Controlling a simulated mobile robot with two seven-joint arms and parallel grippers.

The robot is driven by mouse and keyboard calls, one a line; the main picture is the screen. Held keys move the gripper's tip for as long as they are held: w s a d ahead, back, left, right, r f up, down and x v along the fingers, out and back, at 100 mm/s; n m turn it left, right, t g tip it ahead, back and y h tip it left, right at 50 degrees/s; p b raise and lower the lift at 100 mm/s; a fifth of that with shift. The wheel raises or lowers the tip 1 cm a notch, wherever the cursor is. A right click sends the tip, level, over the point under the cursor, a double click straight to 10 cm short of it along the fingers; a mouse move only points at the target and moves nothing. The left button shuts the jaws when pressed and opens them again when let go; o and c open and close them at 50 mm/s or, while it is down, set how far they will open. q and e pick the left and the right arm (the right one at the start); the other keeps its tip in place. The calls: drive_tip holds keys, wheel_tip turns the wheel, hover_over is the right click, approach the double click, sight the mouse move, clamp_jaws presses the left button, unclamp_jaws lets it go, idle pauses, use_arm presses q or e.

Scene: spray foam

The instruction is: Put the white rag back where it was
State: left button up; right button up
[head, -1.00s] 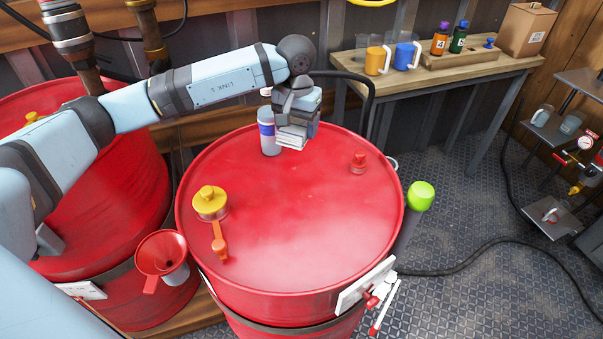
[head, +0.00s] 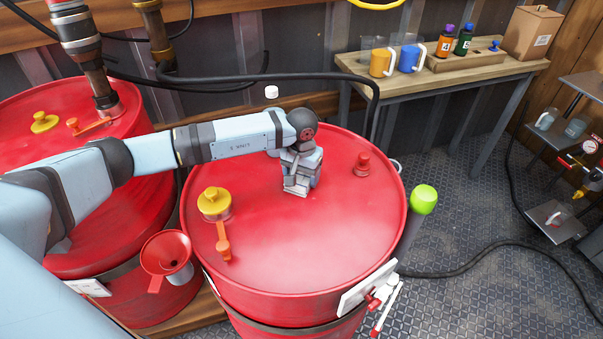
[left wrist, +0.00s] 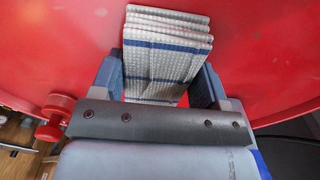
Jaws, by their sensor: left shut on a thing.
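The white rag (head: 295,191) is folded in layers and has blue stripes, seen clearly in the left wrist view (left wrist: 165,60). My left gripper (head: 300,178) is shut on it, with a finger at each side of the rag in the left wrist view (left wrist: 163,85). The rag is over the middle-back part of the red drum's top (head: 285,245); I cannot tell whether it touches the lid. My right gripper is not in view.
A white cap (head: 271,92) shows behind my arm; what is below it is hidden. A yellow cap (head: 214,203), an orange lever (head: 223,242) and a red plug (head: 363,165) stand on the drum. A red funnel (head: 166,254) hangs left. The lid's front and right are clear.

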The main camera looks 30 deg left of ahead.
sight(301, 174)
use_arm(q)
drive_tip(key=shift+f+b, duration=0.15)
drive_tip(key=shift+b, duration=0.15)
drive_tip(key=o, duration=0.8)
wheel_tip(301, 174, up, 12)
drive_tip(key=shift+s+r, duration=0.1)
drive_tip(key=shift+r, duration=0.15)
